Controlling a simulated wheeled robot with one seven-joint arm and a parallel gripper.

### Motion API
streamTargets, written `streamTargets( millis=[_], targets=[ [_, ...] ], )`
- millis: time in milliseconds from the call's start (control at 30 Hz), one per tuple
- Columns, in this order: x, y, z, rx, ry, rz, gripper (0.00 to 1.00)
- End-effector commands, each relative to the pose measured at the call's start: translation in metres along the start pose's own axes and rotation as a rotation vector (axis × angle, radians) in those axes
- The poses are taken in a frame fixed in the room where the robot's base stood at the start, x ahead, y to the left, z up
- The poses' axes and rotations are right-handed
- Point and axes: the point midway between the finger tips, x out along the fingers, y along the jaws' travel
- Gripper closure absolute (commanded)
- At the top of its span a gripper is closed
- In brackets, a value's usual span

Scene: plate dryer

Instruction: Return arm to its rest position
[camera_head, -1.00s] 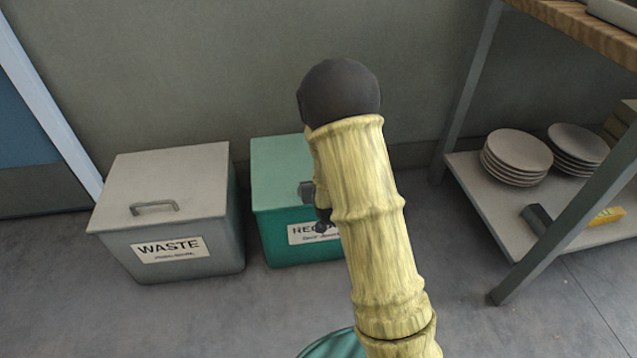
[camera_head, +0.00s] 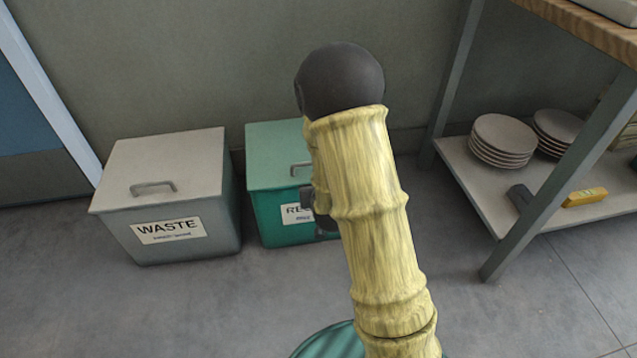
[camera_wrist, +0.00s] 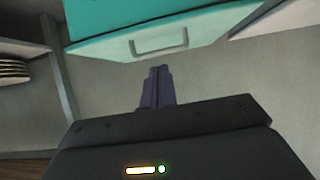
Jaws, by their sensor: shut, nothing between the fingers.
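My yellow, bamboo-like arm with a dark round joint at its top rises through the middle of the head view. In that view the arm hides most of my gripper; only a dark part shows at its left side, in front of the green bin. In the wrist view my gripper (camera_wrist: 156,88) has its two dark fingers together, with nothing between them. The fingertips point toward the teal bin (camera_wrist: 200,35) and its handle, apart from it as far as I can tell. The same bin (camera_head: 268,165) stands behind my arm in the head view.
A grey bin labelled WASTE (camera_head: 165,190) stands left of the green bin. At right is a shelf rack (camera_head: 497,258) with stacked plates (camera_head: 503,137) and a yellow object (camera_head: 585,197) on its lower board. Grey floor (camera_head: 220,310) lies clear in front of the bins.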

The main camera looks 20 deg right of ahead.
Motion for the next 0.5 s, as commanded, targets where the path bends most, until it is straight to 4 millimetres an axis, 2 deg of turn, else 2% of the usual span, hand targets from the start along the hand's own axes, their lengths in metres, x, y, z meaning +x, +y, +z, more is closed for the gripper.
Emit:
streamTargets(
  millis=[367, 500],
  targets=[
    [-0.0001, -0.0028, 0.0, -0.002, 0.0, -0.005, 1.0],
    [-0.0074, -0.0023, -0.0074, 0.0, -0.018, -0.005, 1.0]
  ],
)
